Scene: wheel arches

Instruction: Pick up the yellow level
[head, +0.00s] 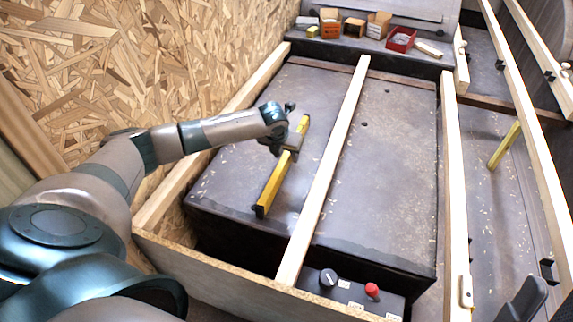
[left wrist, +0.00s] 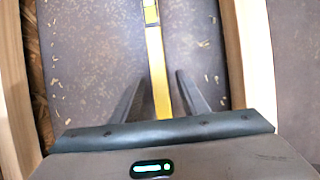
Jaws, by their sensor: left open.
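The yellow level (head: 272,184) is a long bar with dark ends, lying on the dark surface between two wooden slats. My left gripper (head: 290,149) is over its upper half in the head view and hides part of it. In the left wrist view the level (left wrist: 157,60) runs up the picture between the two dark fingers of my left gripper (left wrist: 155,90). The fingers are open, one on each side of the level, with a gap on both sides. I cannot tell how far above the surface the fingertips are.
A wooden slat (head: 325,170) runs close to the level's right side. Another slat (head: 256,80) and a chipboard wall (head: 130,70) stand on the left. Small boxes (head: 353,27) sit at the back. A panel with a red knob (head: 372,290) is at the front.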

